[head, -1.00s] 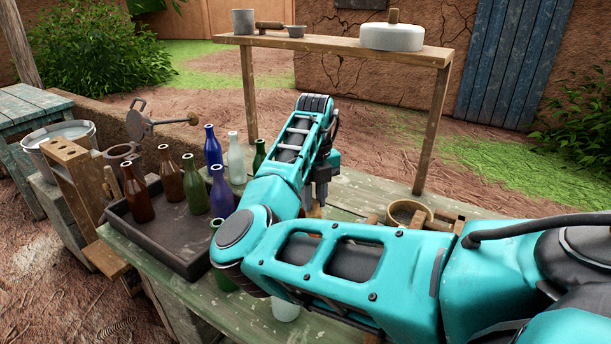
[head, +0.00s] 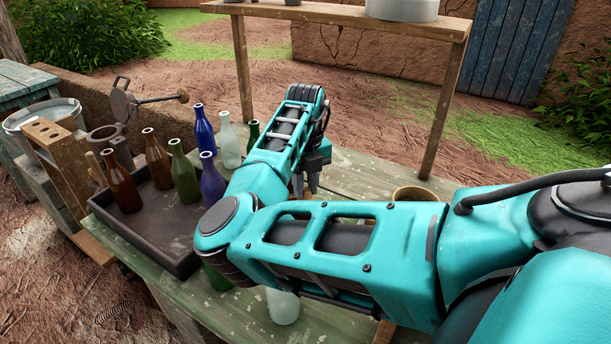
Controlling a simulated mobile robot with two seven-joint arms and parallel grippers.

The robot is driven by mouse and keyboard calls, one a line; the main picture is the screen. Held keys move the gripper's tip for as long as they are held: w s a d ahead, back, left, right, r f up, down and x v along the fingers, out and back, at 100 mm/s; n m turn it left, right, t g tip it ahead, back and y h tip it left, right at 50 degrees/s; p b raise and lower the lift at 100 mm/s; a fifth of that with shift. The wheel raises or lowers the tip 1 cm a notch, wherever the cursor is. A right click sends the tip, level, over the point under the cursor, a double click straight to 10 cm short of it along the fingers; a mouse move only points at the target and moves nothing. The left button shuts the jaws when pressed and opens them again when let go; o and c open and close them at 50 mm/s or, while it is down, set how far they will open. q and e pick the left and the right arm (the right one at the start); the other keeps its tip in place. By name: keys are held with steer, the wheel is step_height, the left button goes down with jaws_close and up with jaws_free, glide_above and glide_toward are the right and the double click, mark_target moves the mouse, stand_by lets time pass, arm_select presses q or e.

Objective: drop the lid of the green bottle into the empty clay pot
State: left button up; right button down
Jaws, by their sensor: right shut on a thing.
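My right gripper (head: 306,184) points down above the green table (head: 345,180), right of the bottles. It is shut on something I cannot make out. A green bottle (head: 183,172) stands in the dark tray (head: 178,258); another green bottle (head: 253,136) stands behind, partly hidden. A third green bottle (head: 218,278) stands in front, mostly hidden under my right arm. No lid can be made out. A round, tan, pot-like rim (head: 415,193) shows right of the gripper, mostly hidden behind my arm; I cannot see inside. My left gripper is not in view.
Brown bottles (head: 121,183), blue bottles (head: 204,132) and a white bottle (head: 229,145) stand close left of my right arm. A pale glass thing (head: 283,306) is partly under the arm. A wooden shelf (head: 335,21) stands behind the table. Some table behind the gripper is clear.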

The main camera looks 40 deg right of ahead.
mark_target(306, 188)
step_height(306, 188, down, 4)
steer(key=shift+r+b, duration=0.25)
steer(key=shift+b, duration=0.8)
steer(key=shift+f, duration=0.15)
steer(key=c, duration=1.2)
jaws_free()
steer(key=o, duration=0.3)
steer(key=shift+o, duration=0.2)
step_height(306, 188, up, 13)
